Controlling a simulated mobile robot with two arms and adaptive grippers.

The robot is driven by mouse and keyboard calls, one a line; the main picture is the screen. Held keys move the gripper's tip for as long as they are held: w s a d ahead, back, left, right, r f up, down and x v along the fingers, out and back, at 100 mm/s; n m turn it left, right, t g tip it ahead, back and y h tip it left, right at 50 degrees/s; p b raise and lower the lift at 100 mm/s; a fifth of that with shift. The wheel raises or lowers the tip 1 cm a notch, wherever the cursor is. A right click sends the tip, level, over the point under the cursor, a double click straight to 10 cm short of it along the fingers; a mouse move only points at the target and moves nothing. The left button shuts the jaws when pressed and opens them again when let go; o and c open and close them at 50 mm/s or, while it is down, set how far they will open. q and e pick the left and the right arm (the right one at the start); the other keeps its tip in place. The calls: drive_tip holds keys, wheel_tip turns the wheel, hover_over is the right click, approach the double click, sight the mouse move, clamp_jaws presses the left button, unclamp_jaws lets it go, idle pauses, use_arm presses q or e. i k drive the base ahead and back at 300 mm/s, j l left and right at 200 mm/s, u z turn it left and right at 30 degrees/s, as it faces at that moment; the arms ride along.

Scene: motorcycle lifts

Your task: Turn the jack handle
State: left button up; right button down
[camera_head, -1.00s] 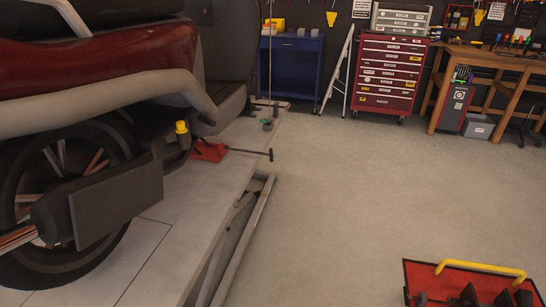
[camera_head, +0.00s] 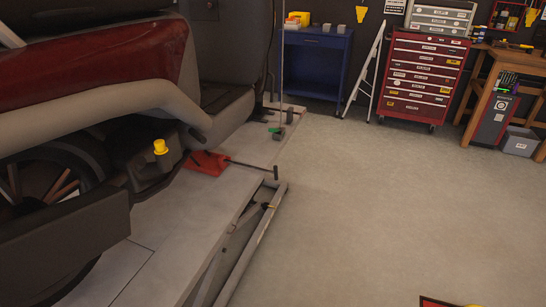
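A red jack (camera_head: 208,163) sits on the grey lift platform (camera_head: 170,240) beside the motorcycle (camera_head: 110,90). Its thin dark jack handle (camera_head: 252,165) sticks out to the right and ends in a small dark crosspiece (camera_head: 276,172) near the platform's edge. Neither of my grippers shows in the head view, and nothing is touching the handle.
Metal lift legs (camera_head: 258,235) run along the platform's right side. The floor (camera_head: 390,200) to the right is clear. A blue cabinet (camera_head: 312,65), a red tool chest (camera_head: 420,80) and a workbench (camera_head: 500,75) stand at the back. A red object (camera_head: 432,301) shows at the bottom right.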

sight(275, 173)
drive_tip(key=i+l+u, duration=0.3)
drive_tip(key=i, duration=0.2)
drive_tip(key=i+l+u, duration=0.25)
drive_tip(key=i+l, duration=0.2)
drive_tip(key=i+l+u, duration=0.3)
drive_tip(key=l, duration=0.35)
drive_tip(key=i+l+u, duration=0.25)
drive_tip(key=i+l, duration=0.2)
drive_tip(key=l, duration=0.2)
